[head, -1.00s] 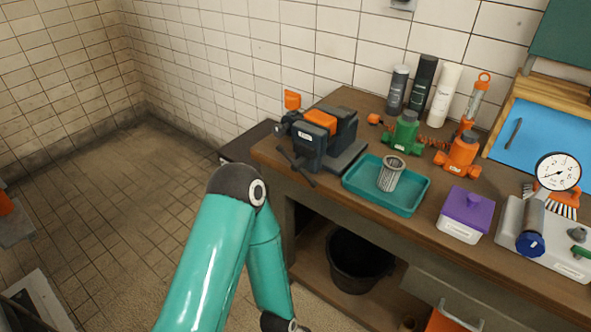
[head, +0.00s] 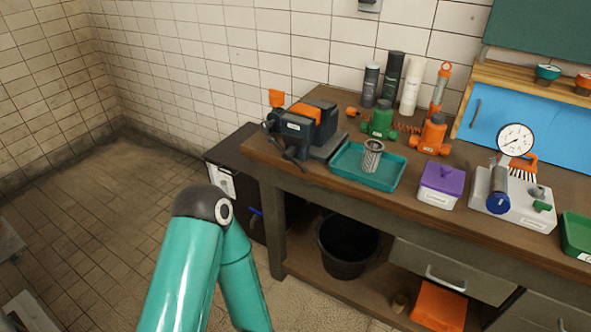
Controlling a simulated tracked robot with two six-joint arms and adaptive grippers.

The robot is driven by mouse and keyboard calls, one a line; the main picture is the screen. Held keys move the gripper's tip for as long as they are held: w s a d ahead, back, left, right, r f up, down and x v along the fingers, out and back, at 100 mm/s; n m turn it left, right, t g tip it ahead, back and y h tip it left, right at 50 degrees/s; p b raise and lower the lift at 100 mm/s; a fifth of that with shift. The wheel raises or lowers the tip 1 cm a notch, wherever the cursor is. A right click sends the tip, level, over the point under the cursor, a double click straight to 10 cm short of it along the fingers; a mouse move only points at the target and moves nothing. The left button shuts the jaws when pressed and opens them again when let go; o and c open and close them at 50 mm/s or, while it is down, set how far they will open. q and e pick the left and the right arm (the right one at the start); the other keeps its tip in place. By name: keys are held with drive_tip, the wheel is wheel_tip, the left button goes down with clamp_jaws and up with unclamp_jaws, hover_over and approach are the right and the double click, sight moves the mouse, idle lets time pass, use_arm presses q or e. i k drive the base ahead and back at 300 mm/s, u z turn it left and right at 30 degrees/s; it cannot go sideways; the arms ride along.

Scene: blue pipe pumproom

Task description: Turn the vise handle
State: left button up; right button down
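The vise (head: 306,129) stands at the left end of the wooden workbench. It is dark grey with orange on top. Its dark handle bar (head: 290,155) hangs tilted at the front left of the jaw, above the bench edge. One teal arm of mine reaches up in the lower left of the head view and bends down again at its dark joint, well short of the vise. Its gripper is below the picture. My other gripper is not in view either. Nothing touches the handle.
A teal tray (head: 342,162) with a metal mesh cylinder (head: 372,155) is right of the vise. A purple-lidded box (head: 441,184) and a gauge block (head: 514,200) stand further right. A black bucket (head: 347,246) sits on the shelf below.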

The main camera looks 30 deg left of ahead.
sight(287, 154)
drive_tip(key=u, duration=0.5)
drive_tip(key=i, duration=0.5)
drive_tip(key=u, duration=0.4)
drive_tip(key=k, duration=0.85)
drive_tip(key=u, duration=0.15)
drive_tip(key=i, duration=0.9)
drive_tip(key=z, duration=0.05)
